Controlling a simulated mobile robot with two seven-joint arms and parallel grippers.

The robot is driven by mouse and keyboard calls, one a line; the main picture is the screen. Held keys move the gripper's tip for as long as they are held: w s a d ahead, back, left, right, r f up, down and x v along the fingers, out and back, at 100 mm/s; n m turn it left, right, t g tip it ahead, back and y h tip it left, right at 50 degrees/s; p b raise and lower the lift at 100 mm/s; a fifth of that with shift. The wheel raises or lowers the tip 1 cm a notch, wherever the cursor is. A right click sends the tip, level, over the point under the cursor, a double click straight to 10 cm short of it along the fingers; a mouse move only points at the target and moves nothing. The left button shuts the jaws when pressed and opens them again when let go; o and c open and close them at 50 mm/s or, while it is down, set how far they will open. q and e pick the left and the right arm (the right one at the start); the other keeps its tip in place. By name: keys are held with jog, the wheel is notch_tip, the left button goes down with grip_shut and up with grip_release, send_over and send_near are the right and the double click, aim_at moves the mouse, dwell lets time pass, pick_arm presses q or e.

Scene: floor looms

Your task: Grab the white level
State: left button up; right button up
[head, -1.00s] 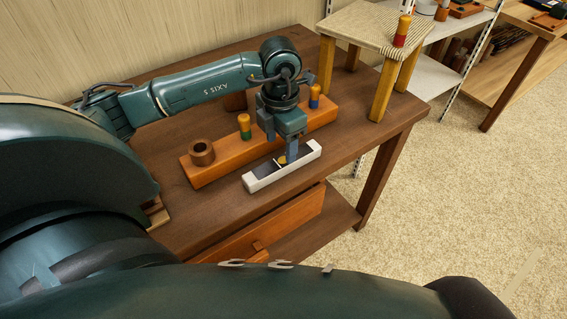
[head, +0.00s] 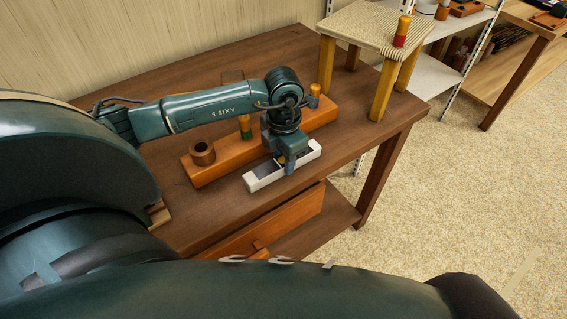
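The white level (head: 266,179) lies near the front edge of the brown wooden table, its long side running from lower left to upper right. It has white ends and a dark middle with a small yellow part. My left gripper (head: 285,164) is low over the middle of the level, pointing down. One blue-grey finger shows at the level's near side. The other finger is hidden behind the gripper's body, so I cannot tell whether the fingers press on the level. My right gripper is not in view.
Just behind the level lies an orange wooden block (head: 222,164) bearing a brown ring (head: 202,153) and a peg with a green base (head: 245,127). A woven-top stool (head: 362,27) stands at the table's far right.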

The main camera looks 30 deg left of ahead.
pick_arm(q)
jog(key=c, duration=0.5)
jog(key=shift+c, duration=0.2)
